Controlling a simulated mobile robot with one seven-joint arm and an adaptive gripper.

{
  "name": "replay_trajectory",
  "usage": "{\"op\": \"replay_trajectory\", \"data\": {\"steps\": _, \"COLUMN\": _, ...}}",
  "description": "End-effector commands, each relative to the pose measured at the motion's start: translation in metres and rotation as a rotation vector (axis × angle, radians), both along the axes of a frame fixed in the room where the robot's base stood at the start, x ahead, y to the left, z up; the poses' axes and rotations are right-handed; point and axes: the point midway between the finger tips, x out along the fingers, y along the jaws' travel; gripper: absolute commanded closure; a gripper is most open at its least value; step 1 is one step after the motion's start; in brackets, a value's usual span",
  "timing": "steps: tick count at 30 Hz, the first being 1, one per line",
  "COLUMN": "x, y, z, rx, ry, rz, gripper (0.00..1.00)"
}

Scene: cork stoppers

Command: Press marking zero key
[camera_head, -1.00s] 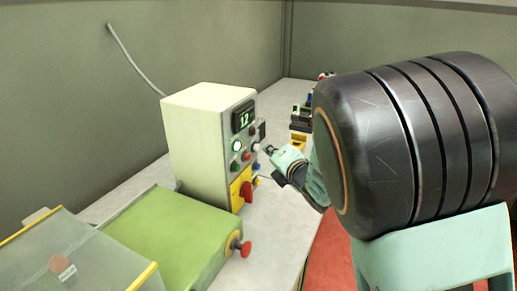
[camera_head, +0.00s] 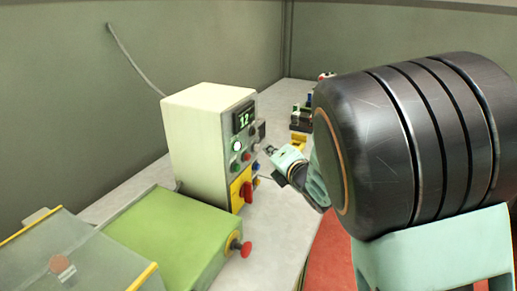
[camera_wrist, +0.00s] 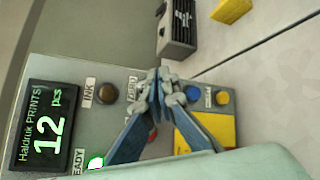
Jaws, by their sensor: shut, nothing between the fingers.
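The control box (camera_head: 207,145) stands on the bench, its panel facing right. In the wrist view its display (camera_wrist: 45,127) reads "Haldruk PRINTS 12 pcs". A "ZERO" label (camera_wrist: 131,88) shows right beside my fingers; the key by it is hidden behind them. My gripper (camera_wrist: 164,92) is shut and empty, with its fingertips in front of the panel. In the head view my gripper (camera_head: 270,150) is just right of the panel, with a small gap seeming to show. I cannot tell from the wrist view whether it touches.
Blue (camera_wrist: 193,93) and yellow (camera_wrist: 222,98) buttons sit beyond the fingers. A red rotary switch (camera_head: 247,191) is lower down. A green machine (camera_head: 175,235) with a red knob (camera_head: 245,249) stands in front.

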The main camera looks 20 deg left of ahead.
Motion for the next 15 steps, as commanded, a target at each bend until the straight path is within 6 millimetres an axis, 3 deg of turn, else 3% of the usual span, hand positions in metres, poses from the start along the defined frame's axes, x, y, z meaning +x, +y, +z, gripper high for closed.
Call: {"op": "replay_trajectory", "data": {"steps": 15, "x": 0.0012, "y": 0.0087, "z": 0.0004, "rx": 0.001, "ry": -0.001, "rz": 0.001, "gripper": 1.0}}
